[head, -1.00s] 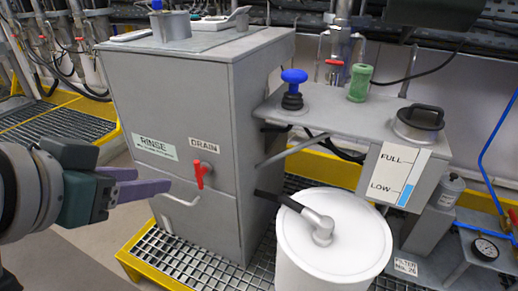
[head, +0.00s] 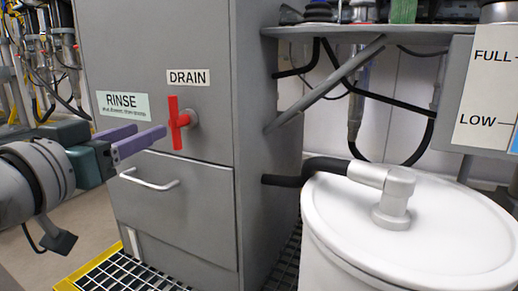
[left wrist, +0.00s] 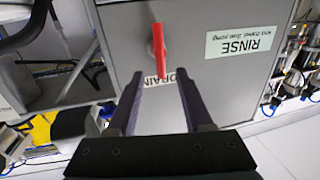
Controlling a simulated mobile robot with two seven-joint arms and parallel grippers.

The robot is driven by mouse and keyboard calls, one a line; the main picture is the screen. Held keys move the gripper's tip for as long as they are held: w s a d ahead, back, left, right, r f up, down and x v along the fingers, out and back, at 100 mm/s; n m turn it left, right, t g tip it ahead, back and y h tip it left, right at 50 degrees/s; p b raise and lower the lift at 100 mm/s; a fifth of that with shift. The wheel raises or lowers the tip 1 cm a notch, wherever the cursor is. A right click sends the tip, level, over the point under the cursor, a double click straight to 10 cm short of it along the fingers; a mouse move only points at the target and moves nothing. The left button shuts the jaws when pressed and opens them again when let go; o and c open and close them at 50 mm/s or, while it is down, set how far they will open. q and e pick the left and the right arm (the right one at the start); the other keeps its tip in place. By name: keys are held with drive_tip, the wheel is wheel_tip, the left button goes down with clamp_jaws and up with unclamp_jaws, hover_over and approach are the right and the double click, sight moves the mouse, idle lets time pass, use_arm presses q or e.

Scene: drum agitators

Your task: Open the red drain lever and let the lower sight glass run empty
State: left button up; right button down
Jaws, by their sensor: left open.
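The red drain lever (head: 174,124) stands upright on the grey cabinet front, below the DRAIN label. My left gripper (head: 151,129) is open, its purple fingers just left of the lever in the head view. In the left wrist view, the lever (left wrist: 158,52) appears ahead of the open gripper (left wrist: 160,80), with one end between the fingertips in the picture; I cannot tell whether they touch. A level gauge (head: 484,92) marked FULL and LOW is cut off at the right edge; a blue strip shows near LOW. My right gripper is out of view.
A white lidded drum (head: 440,240) with a black hose stands right of the cabinet (head: 150,40). A drawer handle (head: 149,181) sticks out below the lever. A shelf (head: 380,32) with a diagonal brace is at the right. Grating with a yellow edge (head: 90,272) lies below.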

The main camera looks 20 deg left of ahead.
sight(172, 121)
use_arm(q)
drive_tip(key=w+b, duration=0.1)
drive_tip(key=w, duration=0.1)
drive_tip(key=w+b, duration=0.1)
drive_tip(key=w, duration=0.2)
drive_tip(key=w+a+b, duration=0.1)
drive_tip(key=w+b, duration=0.1)
drive_tip(key=w, duration=0.1)
drive_tip(key=shift+w+f, duration=0.15)
drive_tip(key=shift+f, duration=0.05)
drive_tip(key=shift+w+a+r+b, duration=0.1)
drive_tip(key=shift+w+b, duration=0.2)
drive_tip(key=shift+w, duration=0.45)
clamp_jaws()
